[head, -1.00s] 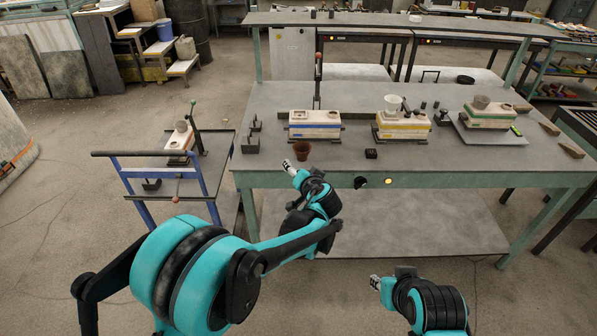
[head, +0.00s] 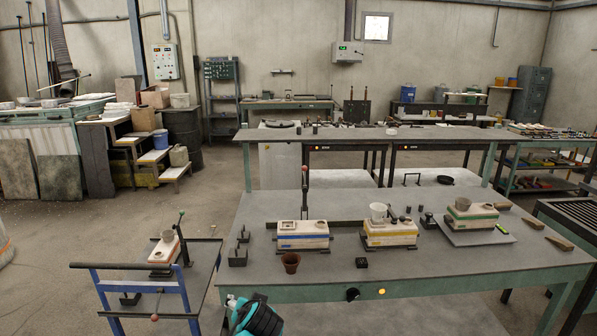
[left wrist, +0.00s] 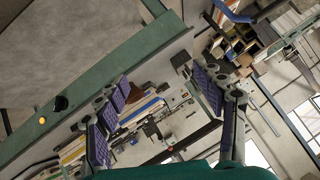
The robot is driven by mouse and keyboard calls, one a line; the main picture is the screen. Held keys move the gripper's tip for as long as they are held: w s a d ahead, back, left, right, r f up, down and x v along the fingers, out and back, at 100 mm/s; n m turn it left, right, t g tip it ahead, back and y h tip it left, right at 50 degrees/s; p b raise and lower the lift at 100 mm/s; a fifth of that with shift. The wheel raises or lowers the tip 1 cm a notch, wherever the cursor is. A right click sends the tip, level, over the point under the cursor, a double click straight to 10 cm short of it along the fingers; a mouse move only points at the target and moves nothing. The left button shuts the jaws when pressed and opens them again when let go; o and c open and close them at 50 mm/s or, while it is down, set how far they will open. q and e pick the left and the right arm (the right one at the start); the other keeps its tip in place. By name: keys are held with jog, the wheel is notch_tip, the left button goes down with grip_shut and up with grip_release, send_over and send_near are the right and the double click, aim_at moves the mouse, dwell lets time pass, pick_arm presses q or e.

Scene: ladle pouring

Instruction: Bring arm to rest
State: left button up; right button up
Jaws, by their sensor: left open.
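My left arm (head: 258,318) shows only as a teal and black piece at the bottom of the head view, in front of the near table edge. The gripper end there is small and partly cut off. In the left wrist view my left gripper (left wrist: 155,78) has its two purple-padded fingers spread apart, with nothing between them. Beyond the fingers, the table edge and the mould boxes appear tilted. My right gripper is outside both views.
The worktable (head: 400,275) holds a brown pot (head: 291,262) near its front edge, a blue-striped box (head: 303,236), a yellow-striped box (head: 390,234) and a green-striped box (head: 472,217). A blue-framed cart (head: 125,266) stands left.

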pick_arm(q)
jog(key=s+a+f+n+g+h, duration=0.1)
jog(key=s+a+f, duration=0.1)
jog(key=s, duration=1)
jog(key=s+a+f+n+g+h, duration=0.1)
jog(key=s+a+f+h, duration=0.1)
jog(key=s, duration=0.9)
jog(key=shift+s+a+f+g, duration=0.15)
jog(key=shift+s+a+g, duration=0.15)
jog(key=shift+s+a, duration=0.1)
